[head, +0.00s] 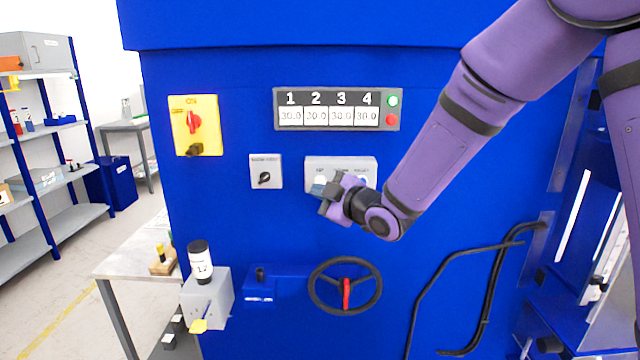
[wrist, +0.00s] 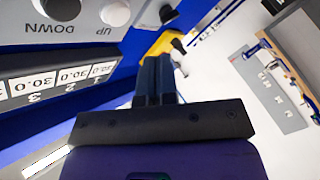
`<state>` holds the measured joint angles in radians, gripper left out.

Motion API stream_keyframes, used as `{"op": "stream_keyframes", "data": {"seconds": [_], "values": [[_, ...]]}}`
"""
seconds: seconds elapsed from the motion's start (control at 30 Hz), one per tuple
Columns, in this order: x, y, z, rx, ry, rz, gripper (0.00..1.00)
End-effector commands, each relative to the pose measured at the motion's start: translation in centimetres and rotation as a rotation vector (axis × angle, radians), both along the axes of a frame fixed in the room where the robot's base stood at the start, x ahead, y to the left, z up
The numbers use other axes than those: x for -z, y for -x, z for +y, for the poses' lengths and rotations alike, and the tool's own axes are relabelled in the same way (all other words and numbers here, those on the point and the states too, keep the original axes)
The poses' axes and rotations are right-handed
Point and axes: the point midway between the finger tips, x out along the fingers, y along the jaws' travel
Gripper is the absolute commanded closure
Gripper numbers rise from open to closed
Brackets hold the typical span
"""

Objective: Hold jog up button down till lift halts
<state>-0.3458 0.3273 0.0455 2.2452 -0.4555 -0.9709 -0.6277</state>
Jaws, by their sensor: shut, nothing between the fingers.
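The grey jog panel (head: 366,165) is on the blue machine front, partly hidden behind my gripper in the head view. In the wrist view the panel (wrist: 20,25) appears upside down, with a white round button (wrist: 116,12) by the UP label and a black button (wrist: 60,8) by DOWN. My gripper (head: 322,199) is shut and empty, in front of the panel's lower left part. Its fingers (wrist: 154,68) show below and right of the UP button in the wrist view. I see no clear contact, and the button's depth cannot be told.
The display (head: 337,109) above reads 30.0 in all four fields, with a green (head: 393,101) and a red lamp (head: 391,119). A yellow switch plate (head: 196,125) and a grey selector (head: 266,171) are left. A handwheel (head: 345,287) is below.

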Motion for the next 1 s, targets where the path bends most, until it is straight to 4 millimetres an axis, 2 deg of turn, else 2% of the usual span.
{"op": "stream_keyframes", "data": {"seconds": [0.23,0.67,0.77,0.83,1.0], "values": [[0.0,1.9,0.1,-0.001,0.000,0.000,1.00],[-0.2,2.1,-0.2,0.007,0.002,0.004,1.00],[-0.9,2.0,-1.4,0.043,0.012,0.033,1.00],[-1.8,2.1,-3.0,0.090,0.021,0.074,1.00],[-4.3,3.3,-8.3,0.255,0.033,0.219,1.00]]}}
